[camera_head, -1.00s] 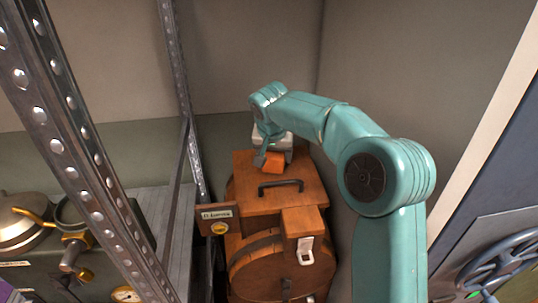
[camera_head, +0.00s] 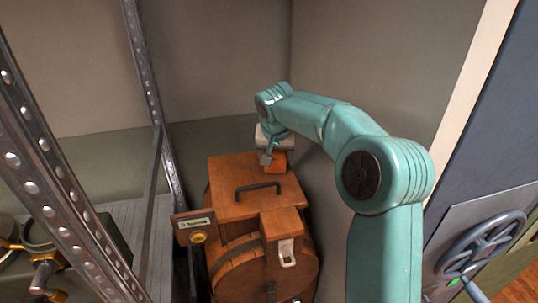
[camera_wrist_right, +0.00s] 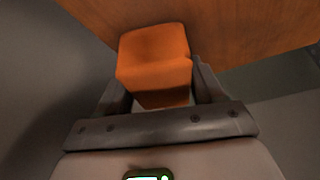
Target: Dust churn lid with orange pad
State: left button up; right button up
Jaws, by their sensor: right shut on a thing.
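The wooden churn (camera_head: 238,258) stands in the corner, with a flat wooden lid (camera_head: 226,178) on top that has a dark handle (camera_head: 258,189). My right gripper (camera_head: 272,157) is over the far right edge of the lid. It is shut on the orange pad (camera_head: 281,161). In the right wrist view the orange pad (camera_wrist_right: 154,58) sits between the two fingers, with the wooden lid (camera_wrist_right: 235,22) beyond it. Whether the pad touches the lid cannot be told. My left gripper is not in view.
A perforated metal shelf frame (camera_head: 150,85) stands left of the churn, with brass-fitted gear (camera_head: 40,270) at the lower left. A small labelled plaque (camera_head: 195,226) is at the churn's left. A dark door with a handwheel (camera_head: 480,245) is at the right. Walls close in behind.

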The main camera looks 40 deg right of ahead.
jog(key=shift+w+a, duration=0.5)
jog(key=shift+a, duration=0.25)
jog(key=shift+w+a, duration=0.45)
jog(key=shift+a, duration=0.3)
jog(key=shift+w+a+f, duration=0.1)
jog(key=shift+w+a, duration=0.4)
jog(key=shift+a, duration=0.35)
jog(key=shift+w+a, duration=0.45)
jog(key=shift+a, duration=0.35)
jog(key=shift+w+a+p, duration=0.35)
jog(key=shift+w+a, duration=0.3)
jog(key=shift+a, duration=0.35)
jog(key=shift+w+a+p, duration=0.4)
jog(key=shift+w+a, duration=0.25)
jog(key=shift+a, duration=0.4)
jog(key=shift+w+a+p, duration=0.35)
jog(key=shift+w+a, duration=0.3)
jog(key=shift+a, duration=0.35)
jog(key=shift+r, duration=0.2)
notch_tip(320, 180, up, 6)
jog(key=p, duration=0.4)
jog(key=shift+p, duration=0.4)
notch_tip(320, 180, up, 3)
jog(key=shift+s+p, duration=0.1)
jog(key=shift+p, duration=1.15)
